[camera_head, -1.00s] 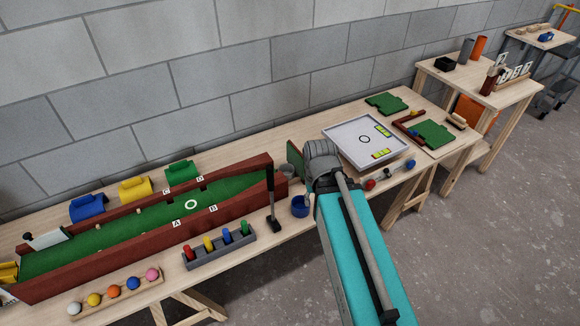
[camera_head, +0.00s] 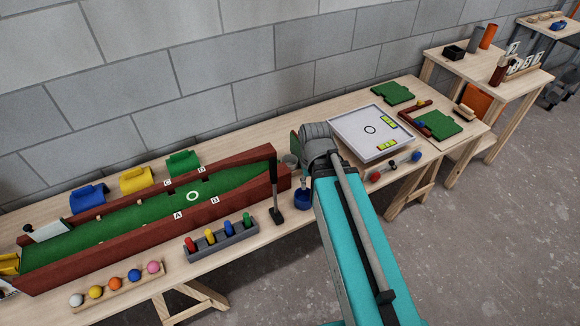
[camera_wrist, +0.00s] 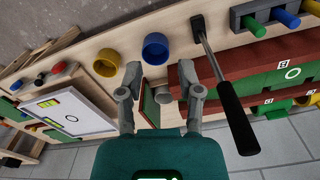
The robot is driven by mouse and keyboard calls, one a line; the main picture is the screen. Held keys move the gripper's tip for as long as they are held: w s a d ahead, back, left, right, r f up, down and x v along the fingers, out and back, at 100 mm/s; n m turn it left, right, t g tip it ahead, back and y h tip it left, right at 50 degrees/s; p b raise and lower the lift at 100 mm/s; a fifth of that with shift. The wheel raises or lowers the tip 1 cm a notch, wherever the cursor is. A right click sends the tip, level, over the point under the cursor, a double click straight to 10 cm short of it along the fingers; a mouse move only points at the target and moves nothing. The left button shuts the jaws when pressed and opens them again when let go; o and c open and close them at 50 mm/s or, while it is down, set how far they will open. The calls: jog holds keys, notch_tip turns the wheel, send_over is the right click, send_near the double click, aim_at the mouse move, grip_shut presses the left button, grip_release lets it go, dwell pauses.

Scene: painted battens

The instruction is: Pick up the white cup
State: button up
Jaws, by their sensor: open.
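No plainly white cup shows in either view. A small pale grey cup-like thing (camera_wrist: 163,94) lies between my open fingers in the wrist view, apart from both as far as I can tell; it shows partly beside my wrist in the head view (camera_head: 290,161). A blue cup (camera_wrist: 156,48) stands nearby, also seen in the head view (camera_head: 302,199). A yellow cup (camera_wrist: 106,63) is left of it in the wrist view. My gripper (camera_wrist: 165,82) is open and empty above the table; in the head view my arm hides its fingers.
A black-handled mallet (camera_wrist: 225,90) stands close beside my gripper. A red-walled green game lane (camera_head: 190,197) is to the left, a white tray (camera_head: 347,127) to the right. A small green board (camera_wrist: 149,104) is near my fingers.

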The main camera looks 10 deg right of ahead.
jog(key=w+f+n+b, duration=0.4)
jog(key=w+n, duration=0.4)
jog(key=w, duration=0.6)
jog(key=w+f+n+b, duration=0.4)
jog(key=w+n, duration=0.4)
jog(key=w, duration=0.6)
jog(key=shift+w+f+n, duration=0.3)
jog(key=shift+f+n, duration=0.1)
jog(key=shift+f+b, duration=0.1)
jog(key=shift+b, duration=0.3)
notch_tip(320, 180, down, 8)
jog(key=b, duration=0.8)
jog(key=shift+f, duration=0.2)
jog(key=shift+f+b, duration=0.15)
jog(key=shift+b, duration=0.2)
notch_tip(320, 180, down, 5)
jog(key=b, duration=0.5)
jog(key=shift+s, duration=0.1)
grip_shut()
